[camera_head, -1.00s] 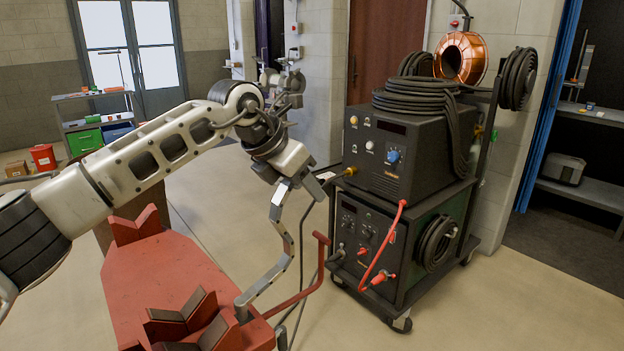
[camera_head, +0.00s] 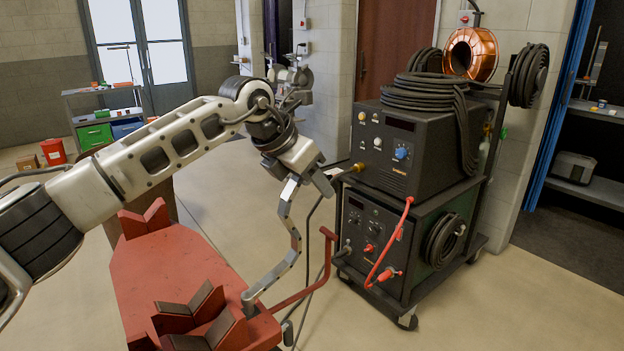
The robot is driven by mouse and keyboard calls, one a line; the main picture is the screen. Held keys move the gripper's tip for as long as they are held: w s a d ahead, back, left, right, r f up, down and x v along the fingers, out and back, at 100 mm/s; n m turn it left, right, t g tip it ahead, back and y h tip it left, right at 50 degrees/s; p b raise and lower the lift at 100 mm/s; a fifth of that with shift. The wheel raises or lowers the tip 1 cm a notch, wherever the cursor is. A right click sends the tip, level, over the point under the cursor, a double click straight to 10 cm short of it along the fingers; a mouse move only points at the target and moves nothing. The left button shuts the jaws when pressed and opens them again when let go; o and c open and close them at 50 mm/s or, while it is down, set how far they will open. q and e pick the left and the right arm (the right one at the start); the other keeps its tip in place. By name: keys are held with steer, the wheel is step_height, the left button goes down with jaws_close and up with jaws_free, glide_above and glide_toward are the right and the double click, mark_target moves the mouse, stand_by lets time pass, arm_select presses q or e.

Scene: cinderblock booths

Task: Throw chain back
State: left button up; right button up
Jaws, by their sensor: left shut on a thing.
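The grey chain (camera_head: 294,239) has flat links and runs from my left gripper (camera_head: 293,180) down to the near right side of a red stand (camera_head: 165,265). My left gripper is shut on the chain's upper end and holds it above and to the right of the stand. The chain bends partway down, and its lower end meets the stand next to the red V-shaped jaws (camera_head: 190,308). The fingertips are small and partly hidden by the gripper body. My right gripper is not in view.
A welding machine on a wheeled cart (camera_head: 405,190) stands close to the right of my left gripper, with coiled cables and a copper spool (camera_head: 470,53) on top. A red bent handle (camera_head: 318,270) sticks out from the stand.

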arm_select(q)
steer(key=shift+s+f, duration=0.15)
steer(key=shift+f, duration=0.5)
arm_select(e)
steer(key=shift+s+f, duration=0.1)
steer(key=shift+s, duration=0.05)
arm_select(q)
steer(key=o, duration=1.4)
steer(key=shift+a+r, duration=0.1)
steer(key=shift+r, duration=0.25)
steer(key=b+v, duration=0.2)
steer(key=v, duration=1.3)
steer(key=shift+a+r, duration=0.15)
steer(key=shift+r, duration=0.2)
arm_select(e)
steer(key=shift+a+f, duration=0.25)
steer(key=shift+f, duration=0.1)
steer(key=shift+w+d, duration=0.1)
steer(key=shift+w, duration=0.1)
